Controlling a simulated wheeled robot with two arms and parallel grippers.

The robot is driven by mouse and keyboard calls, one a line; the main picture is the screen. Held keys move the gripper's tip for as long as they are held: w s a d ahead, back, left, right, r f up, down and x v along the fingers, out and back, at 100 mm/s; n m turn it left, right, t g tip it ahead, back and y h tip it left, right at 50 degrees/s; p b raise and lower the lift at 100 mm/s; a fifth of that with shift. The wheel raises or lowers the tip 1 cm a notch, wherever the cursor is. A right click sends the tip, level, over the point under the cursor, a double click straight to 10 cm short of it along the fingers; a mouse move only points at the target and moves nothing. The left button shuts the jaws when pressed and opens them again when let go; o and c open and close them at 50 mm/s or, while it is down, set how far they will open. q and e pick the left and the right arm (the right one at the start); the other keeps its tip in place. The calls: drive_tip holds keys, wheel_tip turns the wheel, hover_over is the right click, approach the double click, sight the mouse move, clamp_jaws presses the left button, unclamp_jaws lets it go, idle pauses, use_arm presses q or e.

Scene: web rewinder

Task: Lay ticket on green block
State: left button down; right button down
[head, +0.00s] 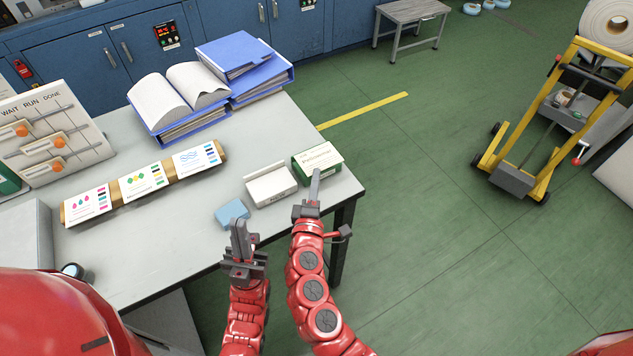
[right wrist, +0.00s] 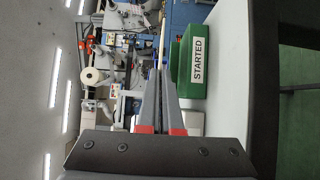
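The green block (head: 332,171) stands at the right end of the grey table. The right wrist view shows its side (right wrist: 193,88) with a label reading STARTED. The white ticket (head: 318,157) lies over the block's top in the head view. In the right wrist view the ticket (right wrist: 163,40) is a thin edge-on strip, level with the block's top and seemingly slightly above it; contact is unclear. My right gripper (head: 316,174) is shut on the ticket's near edge, and its fingertips (right wrist: 160,76) come together there. My left gripper (head: 239,226) is empty near the front table edge, fingers close together.
A white block (head: 270,185) and a blue block (head: 232,212) stand left of the green one. A wooden rack (head: 110,198) bears printed cards. Blue binders (head: 245,65) lie at the back, and a WAIT RUN DONE board (head: 55,140) stands at the left. A yellow trolley (head: 540,130) stands right.

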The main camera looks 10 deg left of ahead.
drive_tip(key=shift+w, duration=0.5)
drive_tip(key=shift+s+f, duration=0.1)
drive_tip(key=shift+f, duration=1.65)
drive_tip(key=shift+f, duration=0.15)
drive_tip(key=c, duration=1.1)
unclamp_jaws()
